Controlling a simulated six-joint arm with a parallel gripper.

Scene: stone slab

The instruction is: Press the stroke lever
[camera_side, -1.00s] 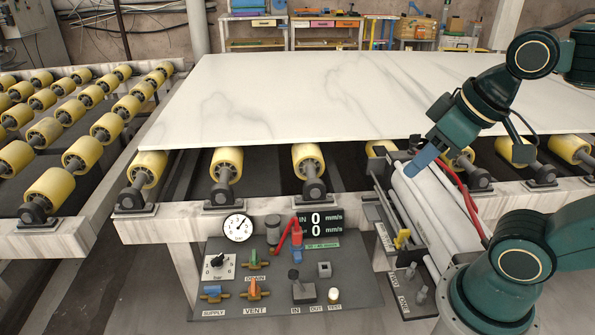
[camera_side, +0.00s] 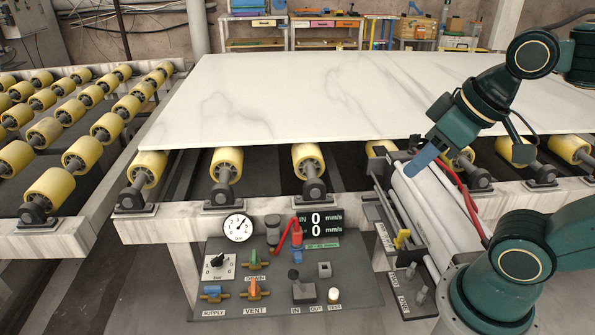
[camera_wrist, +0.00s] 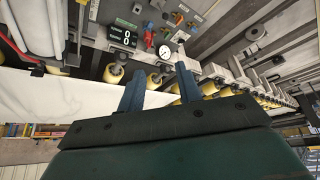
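The stroke lever appears to be the dark-knobbed lever (camera_side: 295,275) on a grey block, with IN and OUT marked below it. It sits on the lower right of the control panel (camera_side: 230,290). It stands roughly upright, and nothing touches it. My gripper (camera_side: 421,162) is well above and to the right of it, over the white cylinder. Its blue fingers overlap in the side view. In the wrist view my gripper (camera_wrist: 160,84) has its two fingers apart with nothing between them. The lever cannot be made out surely in the wrist view.
A white marble slab (camera_side: 330,95) lies on yellow rollers behind the panel. A gauge (camera_side: 237,228), a display reading 0 (camera_side: 320,222) and coloured valves crowd the panel. The air above the panel is clear.

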